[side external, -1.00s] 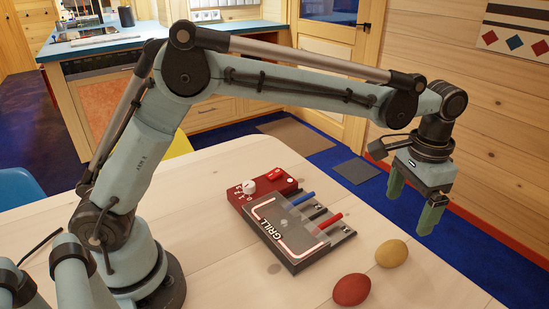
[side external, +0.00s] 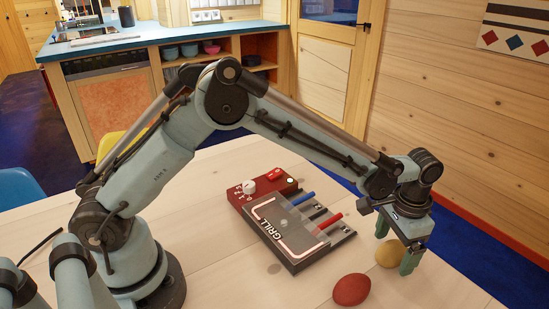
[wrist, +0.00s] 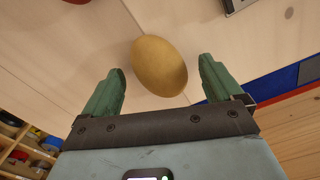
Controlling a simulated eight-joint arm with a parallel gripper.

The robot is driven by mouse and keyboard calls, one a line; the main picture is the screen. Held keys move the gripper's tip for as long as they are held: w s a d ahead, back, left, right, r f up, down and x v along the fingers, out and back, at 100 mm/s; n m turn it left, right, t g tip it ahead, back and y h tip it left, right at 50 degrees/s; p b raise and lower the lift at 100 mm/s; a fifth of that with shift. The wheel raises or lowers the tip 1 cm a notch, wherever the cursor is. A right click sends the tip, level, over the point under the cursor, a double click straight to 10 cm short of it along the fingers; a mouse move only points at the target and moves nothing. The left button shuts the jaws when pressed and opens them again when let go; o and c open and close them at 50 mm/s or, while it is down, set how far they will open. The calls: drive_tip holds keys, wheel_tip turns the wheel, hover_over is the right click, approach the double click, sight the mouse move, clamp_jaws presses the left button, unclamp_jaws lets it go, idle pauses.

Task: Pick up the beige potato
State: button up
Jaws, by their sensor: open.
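The beige potato (side external: 386,254) lies on the pale wooden table, partly hidden behind a finger in the side view. My gripper (side external: 396,246) is open and low over it, pointing down. In the wrist view the beige potato (wrist: 158,62) shows whole, and the two green fingers of my gripper (wrist: 161,72) stand apart on either side of its near end. I see gaps between each finger and the potato there. How far the fingertips are above the table is hard to tell.
A red potato (side external: 351,290) lies close by, left of and nearer the camera than the beige one. A toy grill (side external: 285,232) with blue and red pieces sits left of the gripper. The table's right edge is near; the front right of the table (side external: 435,285) is clear.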

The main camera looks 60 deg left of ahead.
drive_tip(key=shift+f, duration=0.3)
drive_tip(key=c, duration=1.2)
drive_tip(key=shift+o, duration=0.2)
drive_tip(key=shift+r, duration=0.15)
